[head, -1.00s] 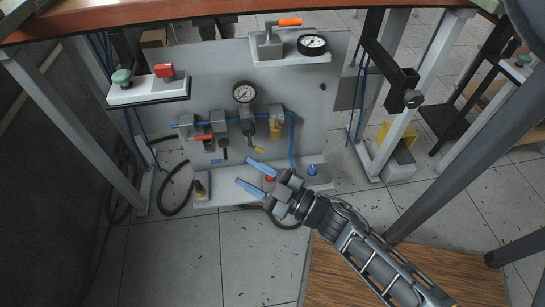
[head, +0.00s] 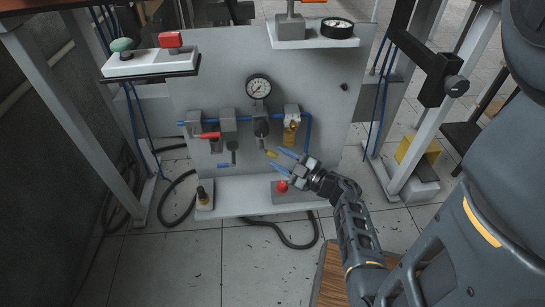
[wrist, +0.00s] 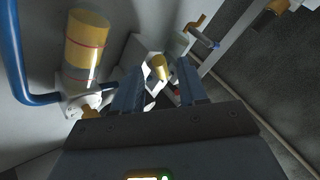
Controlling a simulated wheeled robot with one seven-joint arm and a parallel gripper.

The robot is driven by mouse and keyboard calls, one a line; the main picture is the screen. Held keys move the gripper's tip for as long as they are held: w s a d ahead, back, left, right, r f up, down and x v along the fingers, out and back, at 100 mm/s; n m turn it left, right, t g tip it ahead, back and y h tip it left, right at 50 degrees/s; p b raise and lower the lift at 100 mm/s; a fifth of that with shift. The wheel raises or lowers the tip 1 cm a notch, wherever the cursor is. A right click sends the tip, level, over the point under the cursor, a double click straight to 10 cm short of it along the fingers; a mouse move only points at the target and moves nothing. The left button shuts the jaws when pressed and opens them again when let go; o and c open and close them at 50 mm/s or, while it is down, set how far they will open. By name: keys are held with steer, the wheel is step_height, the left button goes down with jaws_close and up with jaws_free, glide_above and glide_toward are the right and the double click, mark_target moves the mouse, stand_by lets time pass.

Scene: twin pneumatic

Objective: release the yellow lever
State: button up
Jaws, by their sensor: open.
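The yellow lever (head: 272,154) is a short stub with a yellow tip, low on the grey panel below the dark regulator. My gripper (head: 281,159) is open, and its two blue fingers point up and left at the lever. In the head view the yellow tip shows between the fingertips. In the wrist view the yellow tip (wrist: 159,67) lies between the two open fingers (wrist: 160,85). I cannot tell whether the fingers touch it. The lever's base is partly hidden.
A brass-yellow filter (head: 291,131) with a blue pipe is close to my gripper. Red (head: 209,135) and blue (head: 223,165) handles are to the left. A gauge (head: 258,86) is above. A shelf (head: 240,201) with a red button (head: 282,186) juts out below.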

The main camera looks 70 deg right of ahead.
mark_target(275, 156)
steer(key=shift+b+x, duration=0.35)
steer(key=shift+x, duration=1.35)
steer(key=shift+a, duration=0.1)
jaws_close()
